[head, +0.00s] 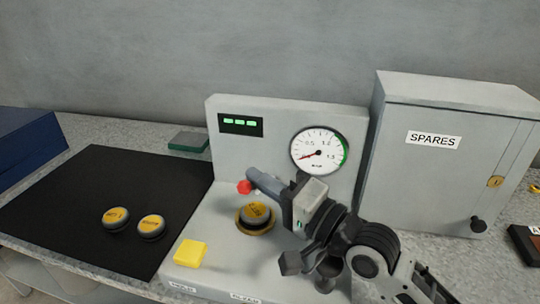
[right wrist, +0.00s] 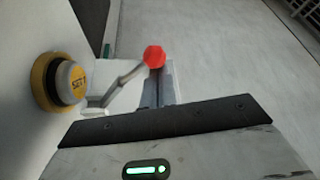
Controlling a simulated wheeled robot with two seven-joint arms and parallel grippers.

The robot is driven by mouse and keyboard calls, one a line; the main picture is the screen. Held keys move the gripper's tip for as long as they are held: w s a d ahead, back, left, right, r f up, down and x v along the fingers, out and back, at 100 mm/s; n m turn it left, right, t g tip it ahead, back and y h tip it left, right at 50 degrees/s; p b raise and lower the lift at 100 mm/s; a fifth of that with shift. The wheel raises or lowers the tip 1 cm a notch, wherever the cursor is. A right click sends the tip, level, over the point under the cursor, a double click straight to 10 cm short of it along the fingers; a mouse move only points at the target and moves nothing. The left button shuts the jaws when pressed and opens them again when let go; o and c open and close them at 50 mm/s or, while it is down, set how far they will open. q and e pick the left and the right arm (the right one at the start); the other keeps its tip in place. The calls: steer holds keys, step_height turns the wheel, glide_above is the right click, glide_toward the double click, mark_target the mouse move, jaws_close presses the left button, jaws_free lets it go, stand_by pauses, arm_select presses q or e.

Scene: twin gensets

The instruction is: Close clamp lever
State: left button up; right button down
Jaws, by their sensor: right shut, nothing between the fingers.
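The clamp lever's red knob (head: 244,187) shows just left of my right gripper's tip in the head view. In the right wrist view the red knob (right wrist: 154,56) tops a thin grey lever arm (right wrist: 124,84) that slants up from a pale bracket. A round puck (head: 256,215) sits in a yellow-ringed seat beside the lever; it also shows in the right wrist view (right wrist: 70,83). My right gripper (head: 253,176) is shut and empty, its fingertips close to the knob. I cannot tell whether they touch. My left gripper is out of view.
The grey test stand has a gauge (head: 319,151) and a green-lit display (head: 240,124) on its upright panel. A yellow block (head: 190,253) sits on its base. Two pucks (head: 116,219) lie on a black mat (head: 70,200). A SPARES cabinet (head: 440,165) stands right.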

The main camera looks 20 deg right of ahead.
arm_select(q)
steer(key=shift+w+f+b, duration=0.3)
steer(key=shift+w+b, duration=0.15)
steer(key=shift+b, duration=0.1)
arm_select(e)
steer(key=s+d, duration=0.5)
steer(key=d, duration=0.3)
steer(key=shift+f, duration=0.15)
